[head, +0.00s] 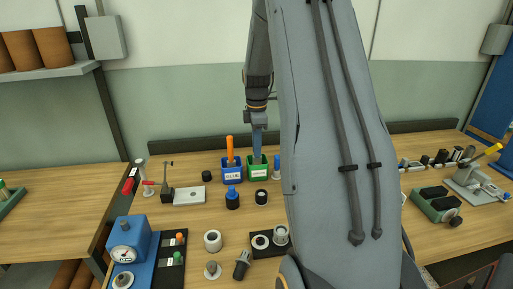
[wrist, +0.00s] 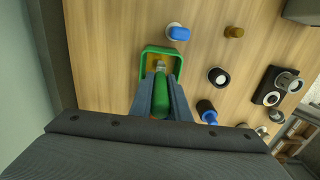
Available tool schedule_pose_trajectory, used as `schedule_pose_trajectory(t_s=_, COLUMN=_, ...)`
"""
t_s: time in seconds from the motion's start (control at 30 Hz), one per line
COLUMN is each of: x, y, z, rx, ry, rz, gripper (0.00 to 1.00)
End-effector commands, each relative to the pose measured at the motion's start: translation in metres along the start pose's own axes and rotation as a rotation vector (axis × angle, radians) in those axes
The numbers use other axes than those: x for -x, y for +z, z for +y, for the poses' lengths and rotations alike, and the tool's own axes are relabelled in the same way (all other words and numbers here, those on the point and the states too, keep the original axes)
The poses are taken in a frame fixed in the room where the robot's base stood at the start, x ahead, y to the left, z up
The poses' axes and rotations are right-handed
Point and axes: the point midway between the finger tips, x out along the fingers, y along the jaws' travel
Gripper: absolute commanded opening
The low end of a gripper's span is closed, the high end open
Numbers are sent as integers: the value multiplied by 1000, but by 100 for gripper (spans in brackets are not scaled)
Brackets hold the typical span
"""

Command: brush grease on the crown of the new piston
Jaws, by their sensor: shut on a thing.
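My gripper (wrist: 160,92) is shut on a green-handled brush (wrist: 161,97). The brush's lower end is inside the green container (wrist: 177,73), over yellowish contents. In the head view, my gripper (head: 258,145) is above the green container (head: 267,176); its label is too small to read surely. A silver piston-like part (head: 281,235) stands on a black plate beside a pale ring (head: 260,242); it also shows in the wrist view (wrist: 286,80). A dark piston-like part (head: 242,265) leans nearby. I cannot tell which is the new piston.
A blue container labelled GLUE (head: 231,176) with an orange-handled brush stands left of the green one. A blue gauge device (head: 126,240) stands at left. My arm hides the middle right.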

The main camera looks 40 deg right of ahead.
Motion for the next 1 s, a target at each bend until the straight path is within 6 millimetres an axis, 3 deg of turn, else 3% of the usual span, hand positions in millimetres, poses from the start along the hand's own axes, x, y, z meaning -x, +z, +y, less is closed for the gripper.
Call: schedule_pose_trajectory(t_s=1.0, x=-10, y=0, z=0, rx=0, ry=-1, rz=0, gripper=0)
